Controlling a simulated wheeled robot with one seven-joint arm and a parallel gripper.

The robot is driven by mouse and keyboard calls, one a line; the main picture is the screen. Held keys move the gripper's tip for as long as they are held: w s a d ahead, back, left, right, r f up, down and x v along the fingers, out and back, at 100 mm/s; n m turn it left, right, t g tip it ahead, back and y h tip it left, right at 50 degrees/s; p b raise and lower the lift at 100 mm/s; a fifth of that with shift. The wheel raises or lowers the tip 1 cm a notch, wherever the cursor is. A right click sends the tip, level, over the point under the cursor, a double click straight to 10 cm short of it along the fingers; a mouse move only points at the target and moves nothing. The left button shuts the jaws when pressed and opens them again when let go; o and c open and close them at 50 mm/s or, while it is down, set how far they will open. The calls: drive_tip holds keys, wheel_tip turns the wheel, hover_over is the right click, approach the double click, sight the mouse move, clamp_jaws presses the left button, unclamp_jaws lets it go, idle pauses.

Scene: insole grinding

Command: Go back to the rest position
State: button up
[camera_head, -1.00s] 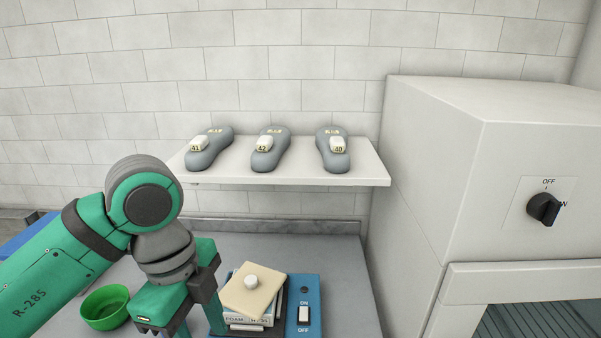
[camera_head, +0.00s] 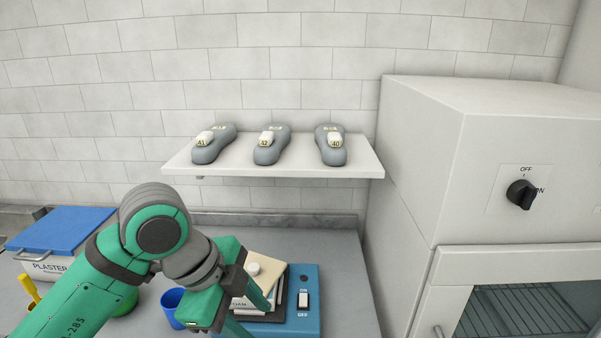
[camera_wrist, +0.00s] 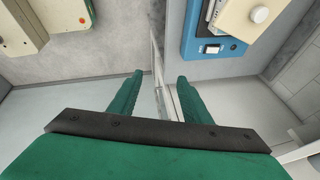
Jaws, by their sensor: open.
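My green arm reaches in from the lower left in the head view, with my gripper (camera_head: 250,312) in front of the blue device on the bench. In the wrist view my gripper (camera_wrist: 160,78) has its two green fingers apart with nothing between them. The lower fingers run toward the bottom of the head view. The gripper holds nothing and appears apart from the bench objects.
A blue device (camera_head: 306,318) with an ON/OFF switch bears a stack with a beige pad (camera_head: 270,268). A blue cup (camera_head: 171,302), a plaster box (camera_head: 65,232) and a partly hidden green bowl stand left. Above is a shelf (camera_head: 285,172) with grey insole forms; right, an oven (camera_head: 425,190).

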drive_tip(key=w+d+n+t+h, duration=0.6)
drive_tip(key=w+d+t+h, duration=0.4)
drive_tip(key=d, duration=0.6)
wheel_tip(320, 180, down, 12)
drive_tip(key=w+n+t+y, duration=0.1)
drive_tip(key=n+t+y, duration=0.5)
drive_tip(key=n, duration=0.7)
drive_tip(key=s+a+f+n+y, duration=0.3)
drive_tip(key=s+f+n+y, duration=0.25)
drive_tip(key=s+f, duration=0.65)
drive_tip(key=s+a+f+m+y, duration=0.1)
drive_tip(key=s+f, duration=0.1)
drive_tip(key=s, duration=0.6)
drive_tip(key=s+a+f+m+g, duration=0.1)
drive_tip(key=s+a+f+m, duration=0.1)
drive_tip(key=s, duration=0.7)
drive_tip(key=s+a+f+m+g+y, duration=0.1)
drive_tip(key=s+a+f, duration=0.1)
drive_tip(key=s, duration=0.6)
drive_tip(key=shift+s+f+y, duration=0.15)
drive_tip(key=shift+f+y, duration=0.1)
drive_tip(key=shift+y, duration=0.1)
